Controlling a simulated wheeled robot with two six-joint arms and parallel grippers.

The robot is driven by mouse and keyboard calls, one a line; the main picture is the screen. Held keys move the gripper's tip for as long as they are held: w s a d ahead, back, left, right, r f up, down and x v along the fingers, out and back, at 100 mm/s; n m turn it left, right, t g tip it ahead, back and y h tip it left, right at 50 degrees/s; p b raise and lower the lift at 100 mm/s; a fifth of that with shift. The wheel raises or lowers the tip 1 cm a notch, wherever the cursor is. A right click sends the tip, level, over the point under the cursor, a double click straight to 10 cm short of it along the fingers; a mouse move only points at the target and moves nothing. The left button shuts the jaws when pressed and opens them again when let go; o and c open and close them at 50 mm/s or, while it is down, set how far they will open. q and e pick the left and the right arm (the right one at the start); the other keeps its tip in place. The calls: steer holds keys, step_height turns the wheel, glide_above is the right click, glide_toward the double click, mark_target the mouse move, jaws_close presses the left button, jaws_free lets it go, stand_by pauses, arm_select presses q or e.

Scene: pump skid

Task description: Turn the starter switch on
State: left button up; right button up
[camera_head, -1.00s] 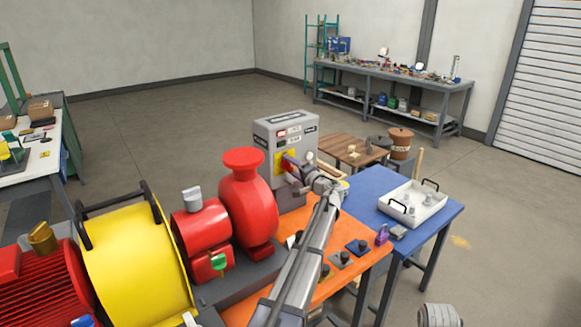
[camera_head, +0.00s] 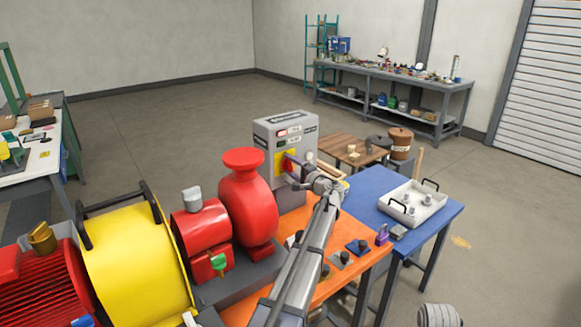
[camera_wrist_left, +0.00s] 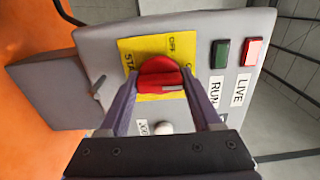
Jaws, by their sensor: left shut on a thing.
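The starter switch is a red rotary knob (camera_wrist_left: 160,74) on a yellow plate (camera_wrist_left: 133,52) lettered "OFF" at one edge. The plate is on the front of a grey starter box (camera_head: 271,136). My left gripper (camera_head: 290,164) is at the box front, its arm reaching in from below. In the left wrist view the left gripper (camera_wrist_left: 160,88) has one purple finger on each side of the knob and is shut on it. My right gripper is not in view.
A green lamp (camera_wrist_left: 220,54) and a red lamp (camera_wrist_left: 252,51) sit beside the plate, near "RUN" and "LIVE" labels. A red pump (camera_head: 247,200) stands left of the arm. An orange bench (camera_head: 352,232) with small parts and a white tray (camera_head: 425,213) lie right.

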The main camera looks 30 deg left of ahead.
arm_select(q)
steer(key=o, duration=1.4)
steer(key=v, duration=0.8)
steer(key=shift+f, duration=0.1)
steer(key=s+d+f+n+g+h, duration=0.25)
steer(key=s+d+f+h, duration=0.55)
steer(key=s+d+f, duration=0.95)
steer(key=s+d+f+g+h, duration=0.1)
steer(key=s+d+h, duration=0.1)
steer(key=s+d, duration=0.4)
steer(key=s+d+f+m+g+h, duration=0.1)
steer(key=s+d+g+h, duration=0.1)
steer(key=s+d, duration=0.4)
steer(key=s+d+f+g+h, duration=0.1)
steer(key=s+d+f+h, duration=0.1)
steer(key=s+d, duration=0.4)
steer(key=shift+s+d+f+m+g+h, duration=0.1)
steer(key=shift+d+m+g+h, duration=0.1)
steer(key=shift+d+h, duration=0.2)
steer(key=shift+s+d+m+g+h, duration=0.15)
steer(key=shift+d+h, duration=0.15)
steer(key=shift+d, duration=0.25)
